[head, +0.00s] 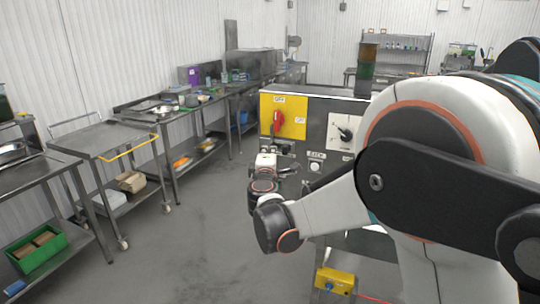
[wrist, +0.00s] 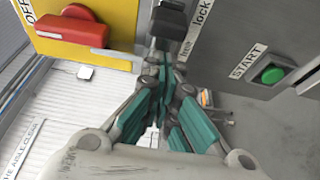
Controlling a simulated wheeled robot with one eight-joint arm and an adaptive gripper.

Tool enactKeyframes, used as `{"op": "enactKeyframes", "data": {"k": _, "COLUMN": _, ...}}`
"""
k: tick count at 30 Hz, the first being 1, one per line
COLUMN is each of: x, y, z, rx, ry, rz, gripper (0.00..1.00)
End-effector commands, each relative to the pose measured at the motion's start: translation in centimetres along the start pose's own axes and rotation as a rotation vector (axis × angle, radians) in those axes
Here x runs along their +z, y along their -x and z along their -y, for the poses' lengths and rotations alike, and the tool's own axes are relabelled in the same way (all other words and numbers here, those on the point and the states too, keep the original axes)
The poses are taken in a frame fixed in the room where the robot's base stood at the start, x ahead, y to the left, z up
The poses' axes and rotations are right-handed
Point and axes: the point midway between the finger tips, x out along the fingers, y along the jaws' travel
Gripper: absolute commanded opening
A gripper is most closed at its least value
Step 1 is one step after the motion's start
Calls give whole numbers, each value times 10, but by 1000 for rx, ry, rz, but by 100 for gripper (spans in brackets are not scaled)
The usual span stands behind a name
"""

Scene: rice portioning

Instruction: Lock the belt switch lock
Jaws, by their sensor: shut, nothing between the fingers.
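The panel carries a yellow plate with a red rotary switch handle (head: 278,122), and this handle also shows at the upper left of the wrist view (wrist: 72,30). A black lock piece (wrist: 168,20) sits beside the yellow plate, next to a label with the word "lock" (wrist: 203,14). My gripper (wrist: 163,72) is shut and empty, with its teal-padded fingers together just below the black piece in the picture. I cannot tell whether they touch it. In the head view my gripper (head: 288,170) is in front of the panel, below the yellow plate, and partly hides that area.
A green START button (wrist: 272,74) is right of my fingers on the panel. A dial (head: 343,132) is right of the yellow plate. A cart (head: 105,140) and steel tables stand left, with clear floor between.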

Motion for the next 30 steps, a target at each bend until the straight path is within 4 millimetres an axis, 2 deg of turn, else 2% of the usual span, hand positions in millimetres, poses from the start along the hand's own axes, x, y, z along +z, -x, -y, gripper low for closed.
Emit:
{"op": "enactKeyframes", "data": {"k": 2, "x": -8, "y": -6, "z": 2, "rx": 0, "ry": 0, "rz": -2, "gripper": 0}}
{"op": "enactKeyframes", "data": {"k": 9, "x": -8, "y": 50, "z": -1, "rx": 0, "ry": 0, "rz": -4, "gripper": 0}}
{"op": "enactKeyframes", "data": {"k": 16, "x": -9, "y": 85, "z": 0, "rx": 0, "ry": 0, "rz": -5, "gripper": 0}}
{"op": "enactKeyframes", "data": {"k": 21, "x": -8, "y": 95, "z": 0, "rx": 0, "ry": 0, "rz": -4, "gripper": 0}}
{"op": "enactKeyframes", "data": {"k": 30, "x": -8, "y": 96, "z": 1, "rx": 0, "ry": 0, "rz": -4, "gripper": 0}}
